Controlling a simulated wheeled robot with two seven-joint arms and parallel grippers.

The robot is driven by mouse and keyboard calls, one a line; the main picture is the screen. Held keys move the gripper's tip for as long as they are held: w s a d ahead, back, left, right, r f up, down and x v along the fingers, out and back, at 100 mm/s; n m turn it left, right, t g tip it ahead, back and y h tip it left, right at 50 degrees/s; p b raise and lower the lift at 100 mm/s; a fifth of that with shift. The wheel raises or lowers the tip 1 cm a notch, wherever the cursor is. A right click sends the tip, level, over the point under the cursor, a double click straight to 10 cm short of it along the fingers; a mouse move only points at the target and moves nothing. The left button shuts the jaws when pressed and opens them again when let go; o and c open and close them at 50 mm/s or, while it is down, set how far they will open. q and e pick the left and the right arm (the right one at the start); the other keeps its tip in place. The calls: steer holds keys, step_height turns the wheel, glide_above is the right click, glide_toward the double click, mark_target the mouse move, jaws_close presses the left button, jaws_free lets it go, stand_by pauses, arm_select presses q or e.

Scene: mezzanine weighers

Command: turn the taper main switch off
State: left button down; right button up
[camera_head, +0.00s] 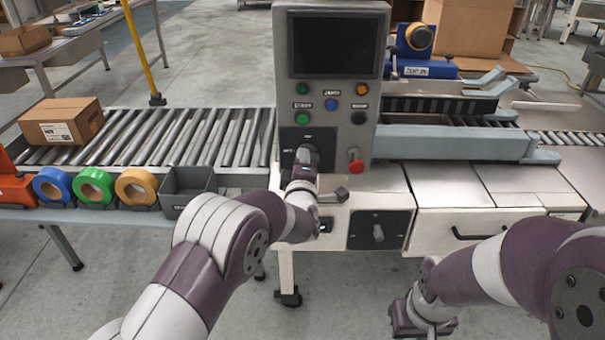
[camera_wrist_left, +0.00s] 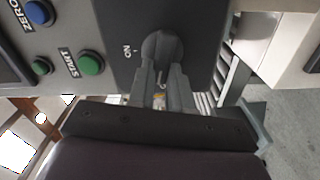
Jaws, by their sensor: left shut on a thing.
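A dark rotary switch knob (camera_wrist_left: 163,46) sits on a black plate with an "ON" mark beside it, in the left wrist view. In the head view its black plate (camera_head: 291,135) is at the lower left of the grey control panel (camera_head: 335,105), and the knob is mostly hidden by my gripper. My left gripper (camera_head: 303,158) is at this plate, and its two fingers (camera_wrist_left: 163,82) are shut on the knob from both sides. My right gripper (camera_head: 408,322) hangs low at the bottom of the head view; its jaw opening cannot be made out.
Coloured push buttons (camera_head: 331,104) and a red knob (camera_head: 355,167) are on the same panel. A roller conveyor (camera_head: 170,135) with a carton (camera_head: 60,121) and tape rolls (camera_head: 95,187) lies left.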

arm_select(q)
steer(key=shift+f+n+b, duration=0.3)
steer(key=shift+n+b, duration=1)
steer(key=shift+b, duration=0.3)
steer(key=c, duration=1)
jaws_free()
steer(key=shift+r, duration=0.1)
steer(key=shift+c, duration=0.2)
steer(key=shift+s, duration=0.1)
steer(key=s, duration=1.2)
steer(key=shift+s, duration=0.3)
